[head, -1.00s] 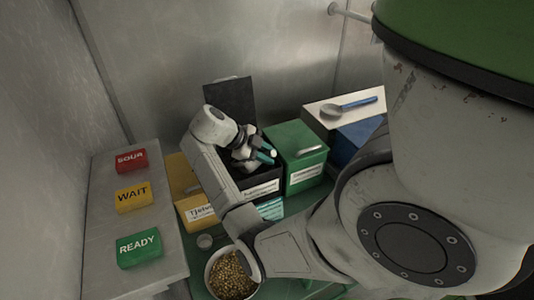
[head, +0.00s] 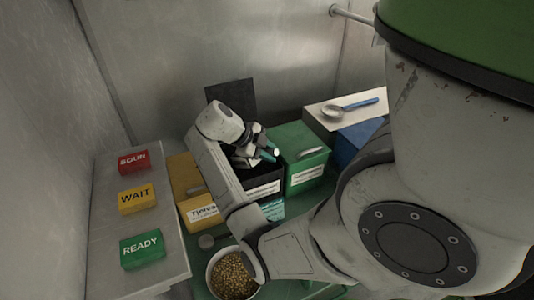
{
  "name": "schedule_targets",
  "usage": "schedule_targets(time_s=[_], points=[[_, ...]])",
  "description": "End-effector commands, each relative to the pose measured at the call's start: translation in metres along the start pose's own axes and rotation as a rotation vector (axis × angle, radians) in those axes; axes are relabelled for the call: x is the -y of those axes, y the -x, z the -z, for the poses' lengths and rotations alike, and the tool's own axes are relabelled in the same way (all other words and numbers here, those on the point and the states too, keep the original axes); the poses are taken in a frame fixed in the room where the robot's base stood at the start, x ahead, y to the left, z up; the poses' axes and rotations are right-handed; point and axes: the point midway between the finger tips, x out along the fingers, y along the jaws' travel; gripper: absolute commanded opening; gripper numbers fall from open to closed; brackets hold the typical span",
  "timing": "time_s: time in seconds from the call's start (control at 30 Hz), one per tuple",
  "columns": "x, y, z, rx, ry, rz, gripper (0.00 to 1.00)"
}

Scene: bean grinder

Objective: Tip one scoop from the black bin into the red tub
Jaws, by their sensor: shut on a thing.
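The black bin (head: 264,184) stands in the middle of the row with its dark lid (head: 232,100) raised behind it. My gripper (head: 271,154) is at the bin's open top, its teal fingertips over the right part of the opening. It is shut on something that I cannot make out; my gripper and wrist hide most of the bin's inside. No scoop shows clearly in the jaws. I see no red tub in this view.
A green bin (head: 303,160) stands right of the black one, a yellow bin (head: 197,205) left. A blue-handled spoon (head: 351,106) lies on the pale-topped blue bin (head: 357,137). A bowl of grain (head: 232,277) is in front. Red, yellow and green blocks sit on the left ledge (head: 157,280).

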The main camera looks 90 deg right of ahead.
Motion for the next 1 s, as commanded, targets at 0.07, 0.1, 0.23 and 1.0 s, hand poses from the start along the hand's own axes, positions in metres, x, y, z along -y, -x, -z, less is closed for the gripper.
schedule_targets(time_s=[0.07, 0.1, 0.23, 1.0], points=[[0.001, 0.003, 0.006, 0.028, -0.019, 0.002, 0.0], [0.0, 0.003, 0.009, 0.051, -0.035, 0.002, 0.0], [0.0, 0.005, 0.019, 0.121, -0.081, 0.005, 0.0], [-0.009, 0.022, 0.08, 0.364, -0.243, 0.008, 0.0]])
